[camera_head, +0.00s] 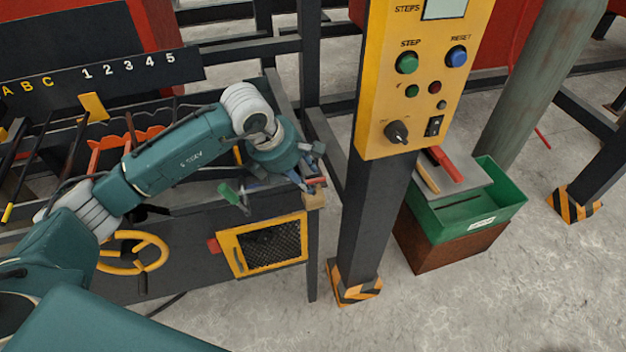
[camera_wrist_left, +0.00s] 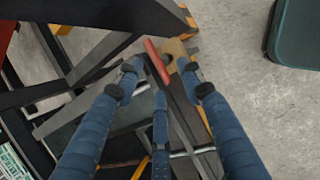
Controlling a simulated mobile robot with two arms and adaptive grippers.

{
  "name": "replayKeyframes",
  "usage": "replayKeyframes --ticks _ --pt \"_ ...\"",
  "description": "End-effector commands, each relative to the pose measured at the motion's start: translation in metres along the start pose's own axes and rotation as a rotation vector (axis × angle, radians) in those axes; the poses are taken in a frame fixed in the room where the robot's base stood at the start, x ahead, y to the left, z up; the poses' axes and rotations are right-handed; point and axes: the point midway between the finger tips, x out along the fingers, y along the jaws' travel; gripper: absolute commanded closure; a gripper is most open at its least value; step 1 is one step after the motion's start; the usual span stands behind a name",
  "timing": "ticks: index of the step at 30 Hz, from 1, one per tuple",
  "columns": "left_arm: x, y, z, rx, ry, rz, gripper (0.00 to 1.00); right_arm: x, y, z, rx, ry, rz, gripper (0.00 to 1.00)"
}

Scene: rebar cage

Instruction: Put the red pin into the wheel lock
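The red pin (camera_wrist_left: 157,62) lies in front of my left gripper (camera_wrist_left: 160,68), between its spread fingertips, with a gap showing on each side. A small wooden block (camera_wrist_left: 179,54) with a dark notch is right beside the pin; I cannot tell whether they touch. In the head view my left gripper (camera_head: 313,174) is at the right corner of the dark bench, with the red pin (camera_head: 317,183) just above the wooden block (camera_head: 314,201). A yellow handwheel (camera_head: 133,252) is on the bench front. I cannot make out the wheel lock. My right gripper is out of view.
A yellow-framed mesh panel (camera_head: 265,247) is on the bench front, below a green-handled tool (camera_head: 230,193). A yellow control panel (camera_head: 413,85) on a dark post (camera_head: 372,215) stands close right of my left gripper. A green bin (camera_head: 505,205) is beyond the post.

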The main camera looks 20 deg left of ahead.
Motion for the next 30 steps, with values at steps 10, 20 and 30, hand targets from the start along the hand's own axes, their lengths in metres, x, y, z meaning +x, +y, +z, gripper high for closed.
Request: replayKeyframes --ticks 10,20,30 --pt "0.018 0.001 0.001 0.0 -0.002 0.002 0.62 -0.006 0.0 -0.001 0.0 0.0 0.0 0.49" --pt "0.018 0.001 0.001 0.0 -0.002 0.001 1.0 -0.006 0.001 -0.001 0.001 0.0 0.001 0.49" --pt "0.015 0.002 0.003 0.0 -0.004 0.002 1.0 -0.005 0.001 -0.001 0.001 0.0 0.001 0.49"
